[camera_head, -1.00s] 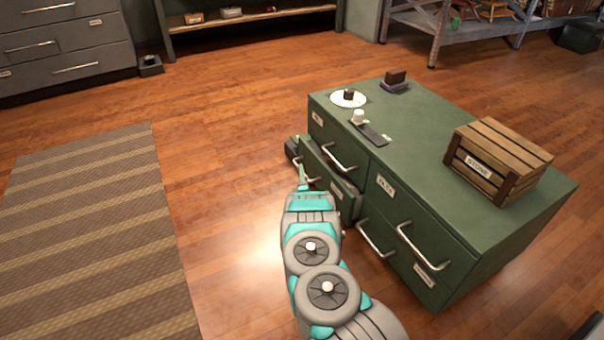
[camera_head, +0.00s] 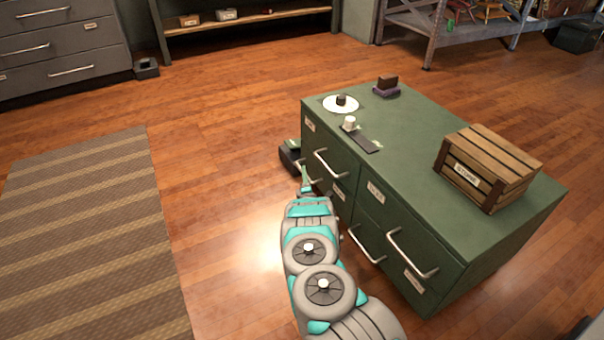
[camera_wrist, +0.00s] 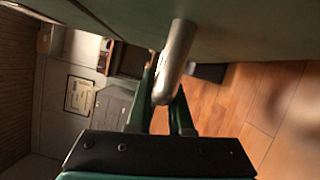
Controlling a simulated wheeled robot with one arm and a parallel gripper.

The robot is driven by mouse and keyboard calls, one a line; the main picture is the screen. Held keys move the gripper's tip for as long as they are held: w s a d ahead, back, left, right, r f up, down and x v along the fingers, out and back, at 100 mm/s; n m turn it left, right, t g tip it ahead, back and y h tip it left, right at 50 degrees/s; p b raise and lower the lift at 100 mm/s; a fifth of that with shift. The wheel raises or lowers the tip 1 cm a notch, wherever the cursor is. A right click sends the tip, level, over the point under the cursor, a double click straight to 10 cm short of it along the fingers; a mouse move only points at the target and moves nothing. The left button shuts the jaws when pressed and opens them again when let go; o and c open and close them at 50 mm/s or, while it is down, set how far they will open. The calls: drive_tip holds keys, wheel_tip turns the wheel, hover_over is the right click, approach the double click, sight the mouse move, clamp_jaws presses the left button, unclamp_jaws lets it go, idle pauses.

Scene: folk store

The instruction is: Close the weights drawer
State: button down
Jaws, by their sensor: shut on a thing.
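The green cabinet (camera_head: 450,225) stands right of my arm. Its lower left drawer (camera_head: 340,197) has a small label, unreadable here, and its front now looks flush or nearly flush with the cabinet face. My gripper (camera_head: 304,180) is at this drawer's handle, partly hidden by my arm in the head view. In the wrist view, the metal handle (camera_wrist: 176,60) runs down between the green fingers of my gripper (camera_wrist: 163,95), which is shut on it. The drawer's inside is out of sight.
On the cabinet top are a white disc (camera_head: 330,104), a white-topped item (camera_head: 349,123), a dark block (camera_head: 387,86) and a wooden crate (camera_head: 490,165). Floor left of my arm is clear to the striped rug (camera_head: 80,240).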

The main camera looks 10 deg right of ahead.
drive_tip(key=c, duration=0.8)
unclamp_jaws()
drive_tip(key=shift+d, duration=0.3)
drive_tip(key=shift+s, duration=0.1)
drive_tip(key=shift+s+a+f, duration=0.1)
drive_tip(key=shift+s, duration=0.4)
drive_tip(key=s, duration=0.3)
drive_tip(key=s+p, duration=0.1)
drive_tip(key=s, duration=0.2)
drive_tip(key=shift+s+a+f+p, duration=0.2)
drive_tip(key=shift+s+p, duration=0.1)
